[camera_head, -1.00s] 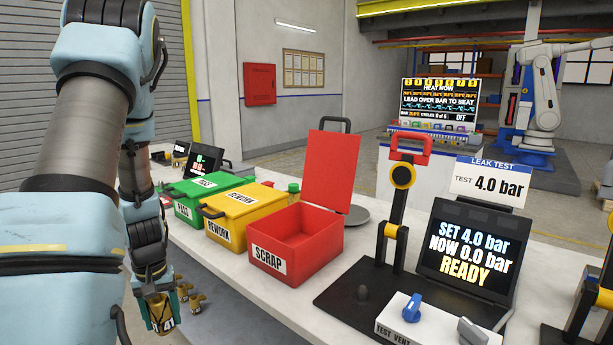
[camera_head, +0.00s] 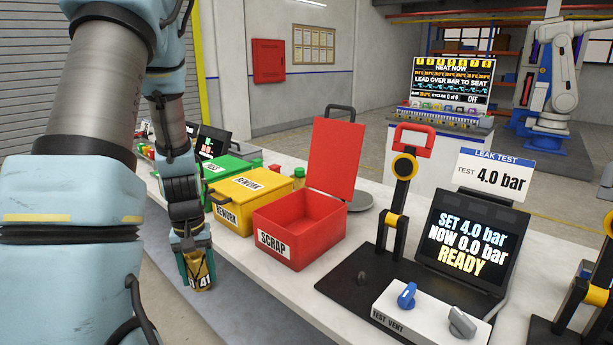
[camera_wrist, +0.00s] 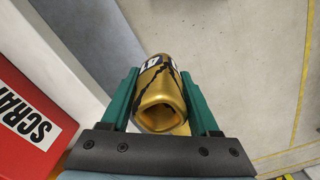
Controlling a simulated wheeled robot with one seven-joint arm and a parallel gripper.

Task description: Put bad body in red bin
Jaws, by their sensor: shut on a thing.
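A brass-coloured body (camera_head: 203,274) with dark crack-like lines and a white label hangs in my gripper (camera_head: 196,268). The wrist view shows the body (camera_wrist: 160,95) between the two green fingers of my gripper (camera_wrist: 160,100), its open end facing the camera. My gripper is shut on it, beyond the bench edge, left of and below the red bin. The red bin (camera_head: 297,230), marked SCRAP, stands on the bench with its lid up and looks empty inside. Its labelled side (camera_wrist: 22,122) shows at the left of the wrist view.
A yellow REWORK bin (camera_head: 245,200) and a green bin (camera_head: 215,176), both lidded shut, stand left of the red bin. A black leak-test stand (camera_head: 400,225) with a screen (camera_head: 465,245) is at the right. A grey scale pan (camera_head: 360,201) is behind the red bin.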

